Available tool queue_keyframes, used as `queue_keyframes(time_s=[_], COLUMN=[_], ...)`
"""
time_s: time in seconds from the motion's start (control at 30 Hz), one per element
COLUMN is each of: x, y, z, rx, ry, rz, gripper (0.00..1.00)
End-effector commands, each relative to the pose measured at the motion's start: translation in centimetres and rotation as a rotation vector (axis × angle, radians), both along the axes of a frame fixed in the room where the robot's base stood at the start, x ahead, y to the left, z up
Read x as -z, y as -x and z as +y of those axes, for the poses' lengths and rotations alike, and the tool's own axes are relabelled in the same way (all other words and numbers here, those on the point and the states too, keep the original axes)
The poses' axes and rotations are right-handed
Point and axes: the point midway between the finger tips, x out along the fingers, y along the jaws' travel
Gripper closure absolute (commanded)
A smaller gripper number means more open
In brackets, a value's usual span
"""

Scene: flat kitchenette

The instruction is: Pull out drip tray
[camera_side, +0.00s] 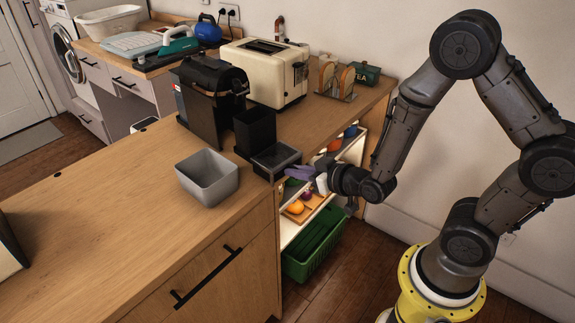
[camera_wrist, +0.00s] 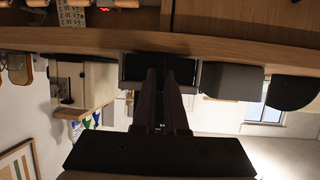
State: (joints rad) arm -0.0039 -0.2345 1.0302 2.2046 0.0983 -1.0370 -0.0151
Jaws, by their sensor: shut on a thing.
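The drip tray (camera_side: 276,158) is a dark, shallow, open-topped box. It lies flat at the counter's right edge in the side view, in front of a tall black open bin (camera_side: 255,130). My gripper (camera_side: 290,171), with purple fingers, reaches in from the right and is shut on the tray's near edge. In the wrist view, which is upside down, my gripper (camera_wrist: 166,72) points at the dark tray (camera_wrist: 132,70). The fingers hide the gripped part. The black coffee machine (camera_side: 208,100) stands behind, left of the toaster.
A grey open container (camera_side: 208,178) stands left of the tray on the wooden counter. A cream toaster (camera_side: 264,72) and a toast rack (camera_side: 335,80) stand behind. Below my gripper are an open shelf with fruit (camera_side: 296,206) and a green crate (camera_side: 314,245). The front counter is clear.

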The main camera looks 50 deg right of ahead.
Motion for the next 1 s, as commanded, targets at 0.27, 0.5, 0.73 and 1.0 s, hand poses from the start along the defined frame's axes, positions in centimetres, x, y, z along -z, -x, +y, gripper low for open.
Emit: queue_keyframes(time_s=[0.27, 0.5, 0.73, 1.0], x=[-0.1, 0.0, -0.1, -1.4], y=[-0.1, -0.1, 0.1, 3.0], z=[0.0, 0.0, 0.0, 0.3], rx=[-0.001, 0.0, 0.0, -0.001], ry=[0.0, 0.0, 0.0, 0.0], rz=[-0.003, -0.002, -0.001, -0.004], gripper=[0.85, 0.6, 0.6, 0.6])
